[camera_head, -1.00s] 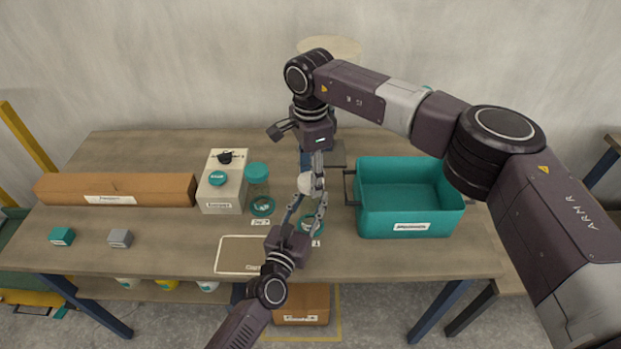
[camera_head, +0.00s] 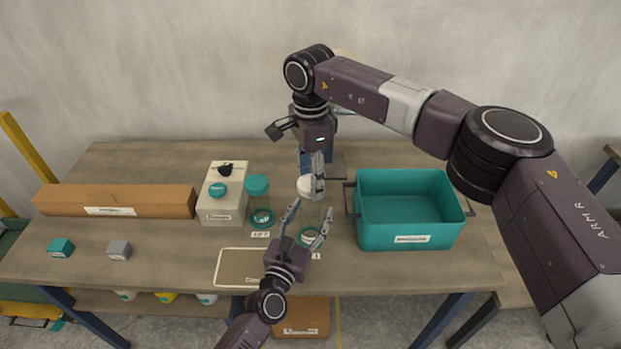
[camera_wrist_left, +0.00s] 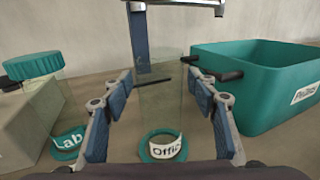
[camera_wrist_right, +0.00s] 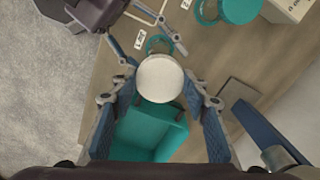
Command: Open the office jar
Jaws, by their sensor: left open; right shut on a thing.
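The office jar (camera_head: 313,217) is a clear upright cylinder on the table with a teal base ring, and its "Office" label (camera_wrist_left: 167,149) reads in the left wrist view. Its top shows no lid in that view. The white lid (camera_head: 305,187) is above the jar, apart from it. My right gripper (camera_head: 313,182) is shut on the lid, which sits between its fingers in the right wrist view (camera_wrist_right: 160,78). My left gripper (camera_head: 313,206) is open, its fingers spread either side of the jar and clear of it. The lid is out of the left wrist view.
The lab jar (camera_head: 258,200) with a teal lid stands left, beside a pale box (camera_head: 222,207). A teal bin (camera_head: 408,225) is close on the right. A blue stand (camera_wrist_left: 141,40) is behind. A long brown box (camera_head: 150,202) and small blocks lie left. The front mat (camera_head: 235,265) looks clear.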

